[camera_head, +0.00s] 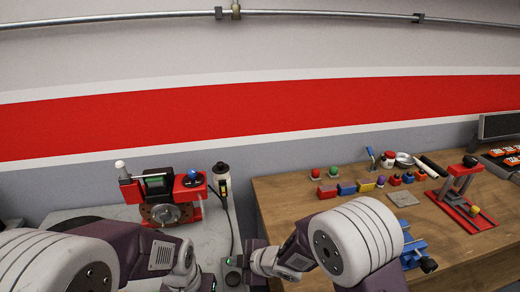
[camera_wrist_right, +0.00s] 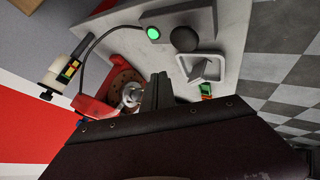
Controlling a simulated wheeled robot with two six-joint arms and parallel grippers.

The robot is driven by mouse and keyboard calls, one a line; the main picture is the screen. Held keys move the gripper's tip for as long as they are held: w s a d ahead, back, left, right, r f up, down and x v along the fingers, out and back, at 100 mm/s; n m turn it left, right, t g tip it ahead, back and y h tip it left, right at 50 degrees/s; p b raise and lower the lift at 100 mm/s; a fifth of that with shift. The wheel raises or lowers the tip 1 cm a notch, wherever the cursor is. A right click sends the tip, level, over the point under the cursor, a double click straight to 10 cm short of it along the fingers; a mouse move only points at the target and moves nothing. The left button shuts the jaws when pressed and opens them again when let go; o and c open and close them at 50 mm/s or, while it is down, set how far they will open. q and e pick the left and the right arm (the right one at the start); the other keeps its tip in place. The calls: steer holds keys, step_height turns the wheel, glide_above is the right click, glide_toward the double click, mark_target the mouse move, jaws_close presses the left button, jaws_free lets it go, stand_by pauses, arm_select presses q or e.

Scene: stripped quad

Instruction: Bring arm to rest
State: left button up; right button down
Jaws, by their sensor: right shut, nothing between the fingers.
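My right arm (camera_head: 297,254) comes in from the right in the head view and bends inward, its wrist low at the centre. In the right wrist view my right gripper (camera_wrist_right: 160,80) is shut with nothing between its fingers. It points toward the grey bench with the red machine, and I cannot tell its exact gap from them. My left arm (camera_head: 130,245) comes in from the left and crosses in front of the grey bench. Its wrist is near the bottom edge, and its fingers cannot be made out.
The red machine (camera_head: 192,193) stands on the grey bench (camera_head: 95,212), with a white cylinder (camera_head: 222,172) beside it. A box with a green button (camera_wrist_right: 153,33) is close by. The wooden table (camera_head: 290,192) at right holds coloured blocks, a red press (camera_head: 455,200) and a blue vise (camera_head: 413,249).

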steer(key=w+d+r+m+t+h, duration=0.1)
steer(key=w+d+r+m+t, duration=0.2)
steer(key=w+d+r, duration=0.4)
steer(key=s+d+m+h, duration=0.3)
steer(key=d+m+h, duration=0.35)
steer(key=d, duration=1.05)
steer(key=s+d+f+m+g, duration=0.2)
steer(key=s+m, duration=0.3)
steer(key=s, duration=0.3)
steer(key=s+d+f+m+g, duration=0.2)
steer(key=s+m, duration=0.4)
steer(key=s, duration=0.3)
steer(key=f+g, duration=0.1)
steer(key=g, duration=0.1)
steer(key=shift+d+f+g, duration=0.15)
steer(key=shift+f+g, duration=0.05)
steer(key=shift+g, duration=0.2)
steer(key=shift+s, duration=0.1)
